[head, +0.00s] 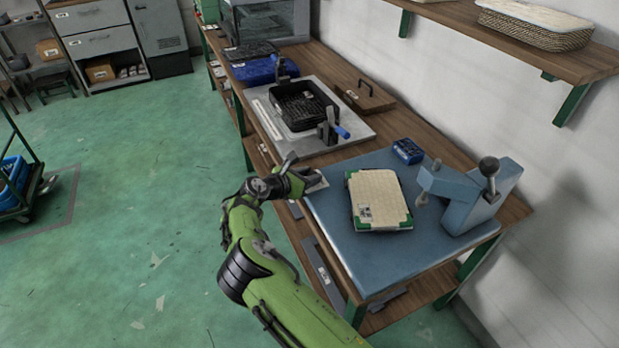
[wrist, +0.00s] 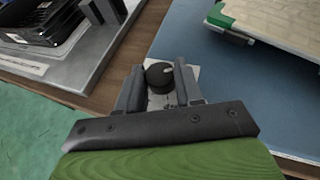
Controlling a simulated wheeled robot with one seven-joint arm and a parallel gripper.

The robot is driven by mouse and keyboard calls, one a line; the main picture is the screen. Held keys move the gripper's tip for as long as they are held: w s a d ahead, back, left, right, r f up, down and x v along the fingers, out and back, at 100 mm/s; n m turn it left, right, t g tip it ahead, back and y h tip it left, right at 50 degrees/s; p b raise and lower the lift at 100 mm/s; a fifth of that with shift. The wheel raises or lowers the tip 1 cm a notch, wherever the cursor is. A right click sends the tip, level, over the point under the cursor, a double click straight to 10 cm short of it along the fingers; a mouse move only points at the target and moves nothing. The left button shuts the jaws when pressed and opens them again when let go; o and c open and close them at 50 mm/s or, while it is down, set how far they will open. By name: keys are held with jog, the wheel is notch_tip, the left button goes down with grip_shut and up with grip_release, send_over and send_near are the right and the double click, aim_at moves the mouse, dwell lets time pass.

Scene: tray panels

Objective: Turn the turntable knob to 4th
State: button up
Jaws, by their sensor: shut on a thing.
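The knob (wrist: 158,76) is small, round and black, with a light mark toward its upper right in the wrist view. It sits on a pale plate (wrist: 157,101) with small dark marks too small to read. My gripper (wrist: 160,82) has a finger on each side of the knob and is shut on it. In the head view my gripper (head: 308,179) is at the left corner of the blue work surface (head: 375,262), and the knob is hidden there. A cream panel with green corners (head: 378,198) lies on the blue surface, apart from my gripper.
A blue-grey press with a ball-topped lever (head: 470,195) stands right of the panel. A small blue box (head: 408,151) lies behind it. A metal plate with a black tray (head: 303,107) and a blue-handled clamp (head: 332,130) is behind my gripper. Green floor (head: 140,220) is open at left.

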jog(key=shift+w+a+f+m+g+h+b, duration=0.1)
jog(key=shift+m+g+h+b, duration=0.4)
jog(key=shift+m, duration=0.1)
jog(key=shift+m+g, duration=0.3)
jog(key=shift+g, duration=0.1)
jog(key=o, duration=1)
jog(key=shift+o, duration=0.2)
jog(key=p+v, duration=0.3)
jog(key=v, duration=1.3)
jog(key=shift+f, duration=0.2)
